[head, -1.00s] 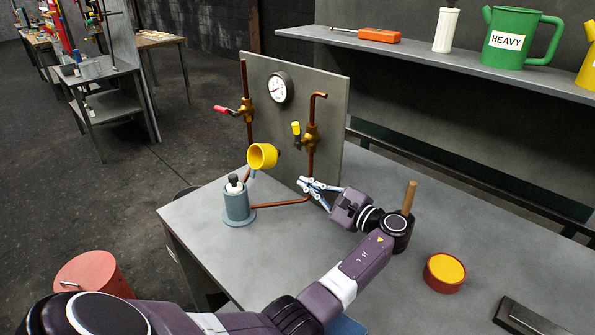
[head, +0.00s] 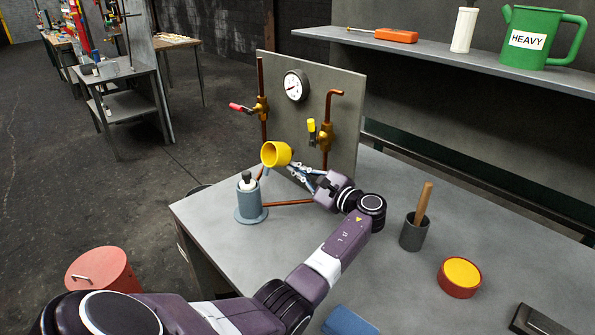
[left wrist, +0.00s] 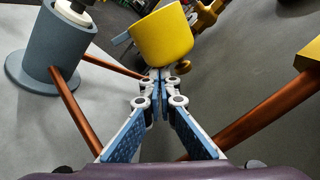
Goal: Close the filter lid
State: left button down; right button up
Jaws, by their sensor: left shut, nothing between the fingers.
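The filter housing (head: 251,204) is a blue-grey cylinder with a flanged base on the bench. A white cartridge with a dark knob (head: 246,181) sticks out of its top. The yellow filter lid (head: 276,154) is open, tilted above and to the right of the housing; it also shows in the left wrist view (left wrist: 160,36). My left gripper (head: 291,166) is shut and empty, its tips at the lower right of the lid. In the left wrist view the tips (left wrist: 160,72) meet the lid's lower edge; I cannot tell whether they touch. My right gripper is out of view.
A grey panel (head: 342,92) with a gauge (head: 295,86), copper pipes and two valves stands behind. A grey cup with a wooden handle (head: 413,235) and a red-yellow round tin (head: 459,277) stand on the right of the bench. A red bin (head: 102,272) stands at the left.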

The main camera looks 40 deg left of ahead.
pick_arm(q)
jog(key=shift+r+n, duration=0.2)
jog(key=shift+n, duration=0.1)
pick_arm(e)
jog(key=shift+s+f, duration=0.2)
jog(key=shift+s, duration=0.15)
